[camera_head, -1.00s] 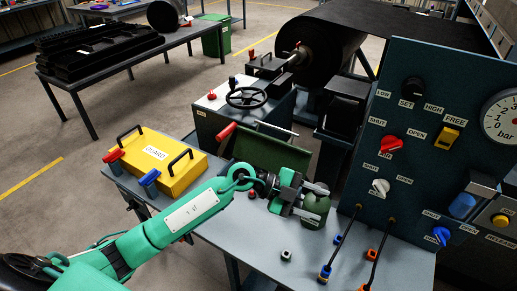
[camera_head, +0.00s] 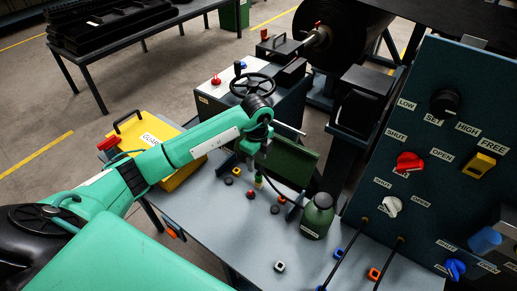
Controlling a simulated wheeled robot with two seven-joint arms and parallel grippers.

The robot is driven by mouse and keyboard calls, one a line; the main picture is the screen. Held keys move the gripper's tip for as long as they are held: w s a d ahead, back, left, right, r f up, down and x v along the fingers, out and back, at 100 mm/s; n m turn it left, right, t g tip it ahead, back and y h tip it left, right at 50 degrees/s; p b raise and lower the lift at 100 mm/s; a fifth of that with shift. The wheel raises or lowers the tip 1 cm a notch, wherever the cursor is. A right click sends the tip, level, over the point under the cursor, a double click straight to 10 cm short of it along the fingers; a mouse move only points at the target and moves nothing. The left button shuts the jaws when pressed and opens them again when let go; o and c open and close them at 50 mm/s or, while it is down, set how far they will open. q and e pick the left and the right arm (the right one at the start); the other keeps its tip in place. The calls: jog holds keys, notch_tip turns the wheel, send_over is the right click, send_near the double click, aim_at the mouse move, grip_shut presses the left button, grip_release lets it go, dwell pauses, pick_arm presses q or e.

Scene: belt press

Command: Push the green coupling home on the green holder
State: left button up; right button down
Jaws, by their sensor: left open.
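My left gripper (camera_head: 260,168) points down over the grey bench, small and partly hidden by its own wrist. A small green piece (camera_head: 258,183) shows just below the fingertips, near the bench top. I cannot tell whether it is the green coupling, the green holder or both, or how they are seated. The gripper is open, with its fingers close above this piece. My right gripper is not in view.
A dark green bottle (camera_head: 318,216) stands right of the gripper. Two hoses hang from the control panel (camera_head: 440,130). A yellow guard box (camera_head: 150,140) is partly behind my arm.

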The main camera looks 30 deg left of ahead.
aim_at(257, 176)
pick_arm(q)
notch_tip(257, 176, down, 10)
jog(key=shift+p, duration=0.5)
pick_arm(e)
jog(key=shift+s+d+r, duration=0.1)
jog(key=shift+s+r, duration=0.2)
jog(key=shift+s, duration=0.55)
pick_arm(q)
grip_shut()
jog(key=shift+w+r, duration=0.1)
jog(key=shift+r, duration=0.25)
jog(key=shift+r, duration=2.15)
